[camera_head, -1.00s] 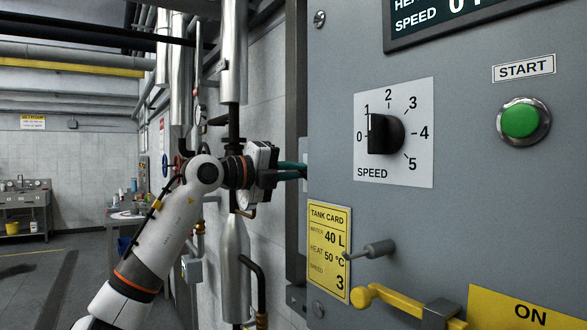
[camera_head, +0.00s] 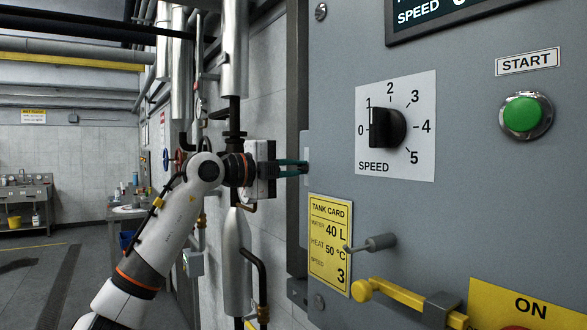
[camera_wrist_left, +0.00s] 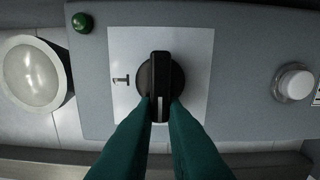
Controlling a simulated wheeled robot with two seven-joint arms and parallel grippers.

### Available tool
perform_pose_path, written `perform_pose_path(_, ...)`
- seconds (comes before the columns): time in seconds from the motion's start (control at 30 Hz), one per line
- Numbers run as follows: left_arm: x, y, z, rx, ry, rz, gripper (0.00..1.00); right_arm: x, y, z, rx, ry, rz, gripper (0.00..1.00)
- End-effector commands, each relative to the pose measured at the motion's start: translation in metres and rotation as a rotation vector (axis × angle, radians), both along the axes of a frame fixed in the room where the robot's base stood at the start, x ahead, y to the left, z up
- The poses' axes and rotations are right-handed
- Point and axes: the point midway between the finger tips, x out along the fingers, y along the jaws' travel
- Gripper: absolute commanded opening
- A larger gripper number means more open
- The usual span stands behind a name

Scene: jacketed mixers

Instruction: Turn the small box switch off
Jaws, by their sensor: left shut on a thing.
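In the left wrist view, a black rotary switch knob (camera_wrist_left: 160,72) sits on a white plate (camera_wrist_left: 198,50) on the small grey box (camera_wrist_left: 235,60). A "1" is printed left of the knob, lying on its side in this picture. The knob's grip bar runs up and down in the picture, its white line at the lower end. My left gripper (camera_wrist_left: 160,110) is shut on the knob's lower end. In the head view my left gripper (camera_head: 306,167) reaches the large cabinet's left edge, where the box is mostly hidden. My right gripper is not in view.
The cabinet front (camera_head: 450,220) carries a speed knob (camera_head: 388,128), a green start button (camera_head: 524,114) and a yellow lever (camera_head: 400,297). Pipes (camera_head: 233,260) stand close behind my left arm. The wrist view shows a round lamp (camera_wrist_left: 37,75) and a white button (camera_wrist_left: 294,84).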

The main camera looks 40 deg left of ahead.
Motion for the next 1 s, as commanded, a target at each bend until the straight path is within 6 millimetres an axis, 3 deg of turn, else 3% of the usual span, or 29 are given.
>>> perform_pose_path(0.13, 0.001, -0.001, -0.001, -0.001, 0.003, -0.003, 0.0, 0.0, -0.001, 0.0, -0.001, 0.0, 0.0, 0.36)
perform_pose_path(0.17, 0.001, -0.001, -0.001, -0.001, 0.003, -0.003, 0.12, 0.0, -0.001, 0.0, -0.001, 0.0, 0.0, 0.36)
perform_pose_path(0.3, 0.001, -0.001, -0.001, 0.0, 0.002, -0.002, 0.33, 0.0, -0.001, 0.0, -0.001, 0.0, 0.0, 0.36)
perform_pose_path(0.77, -0.005, 0.002, -0.001, 0.001, -0.001, 0.0, 0.33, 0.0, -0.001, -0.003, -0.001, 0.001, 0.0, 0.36)
perform_pose_path(1.0, -0.044, 0.019, -0.004, 0.001, -0.002, 0.002, 0.33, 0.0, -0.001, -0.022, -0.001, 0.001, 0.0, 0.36)
